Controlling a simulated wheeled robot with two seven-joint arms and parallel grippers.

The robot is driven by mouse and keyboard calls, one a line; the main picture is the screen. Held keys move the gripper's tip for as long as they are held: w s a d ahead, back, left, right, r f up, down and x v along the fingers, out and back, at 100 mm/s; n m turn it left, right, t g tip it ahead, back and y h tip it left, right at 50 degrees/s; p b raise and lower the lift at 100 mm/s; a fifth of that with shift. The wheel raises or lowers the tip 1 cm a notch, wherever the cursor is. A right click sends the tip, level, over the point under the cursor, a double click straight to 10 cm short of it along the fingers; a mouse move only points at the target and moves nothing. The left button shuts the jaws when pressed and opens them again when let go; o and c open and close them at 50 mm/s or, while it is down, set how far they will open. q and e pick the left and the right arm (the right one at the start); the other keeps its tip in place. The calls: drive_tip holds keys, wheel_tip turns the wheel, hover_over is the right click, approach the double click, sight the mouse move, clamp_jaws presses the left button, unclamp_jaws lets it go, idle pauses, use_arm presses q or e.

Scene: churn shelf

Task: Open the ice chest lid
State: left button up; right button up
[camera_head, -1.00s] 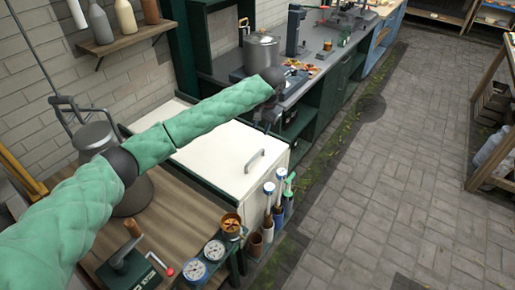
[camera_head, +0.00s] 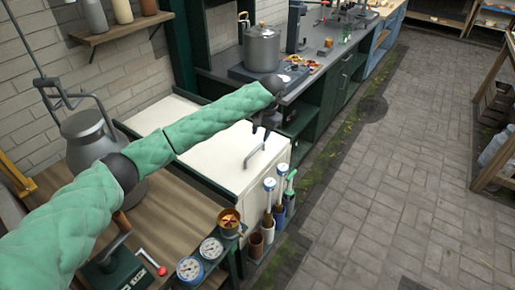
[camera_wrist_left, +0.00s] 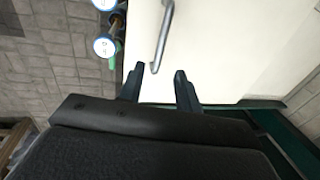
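The ice chest has a cream-white lid (camera_head: 190,150), which lies shut. A grey bar handle (camera_head: 254,156) stands on the lid near its front right edge. My left gripper (camera_head: 260,133) is over the lid, just beyond the handle, and my green-sleeved arm hides part of the lid. In the left wrist view the gripper (camera_wrist_left: 160,72) is open, with its two dark fingers apart. The near end of the handle (camera_wrist_left: 163,35) shows between and ahead of the fingertips. I cannot tell whether they touch it. My right gripper is out of view.
A metal churn (camera_head: 95,145) stands on the wooden bench left of the chest. Blue-and-white topped tools (camera_head: 269,195) hang at the chest's front right. A steel pot (camera_head: 262,48) is on the counter behind. The paved floor to the right is clear.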

sight(257, 148)
use_arm(q)
drive_tip(key=shift+w+a+f+p, duration=0.2)
drive_tip(key=shift+f+p, duration=0.2)
drive_tip(key=shift+f, duration=0.8)
drive_tip(key=shift+w+a+f+p, duration=0.15)
drive_tip(key=shift+f+p, duration=0.3)
drive_tip(key=shift+f, duration=0.8)
drive_tip(key=shift+w+a+f+p, duration=0.1)
drive_tip(key=shift+a+f+p, duration=0.25)
drive_tip(key=shift+f, duration=0.85)
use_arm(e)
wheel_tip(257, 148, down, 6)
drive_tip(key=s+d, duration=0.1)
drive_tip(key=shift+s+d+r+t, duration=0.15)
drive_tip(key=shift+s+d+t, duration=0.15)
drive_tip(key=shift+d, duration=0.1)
use_arm(q)
drive_tip(key=shift+d, duration=0.1)
clamp_jaws()
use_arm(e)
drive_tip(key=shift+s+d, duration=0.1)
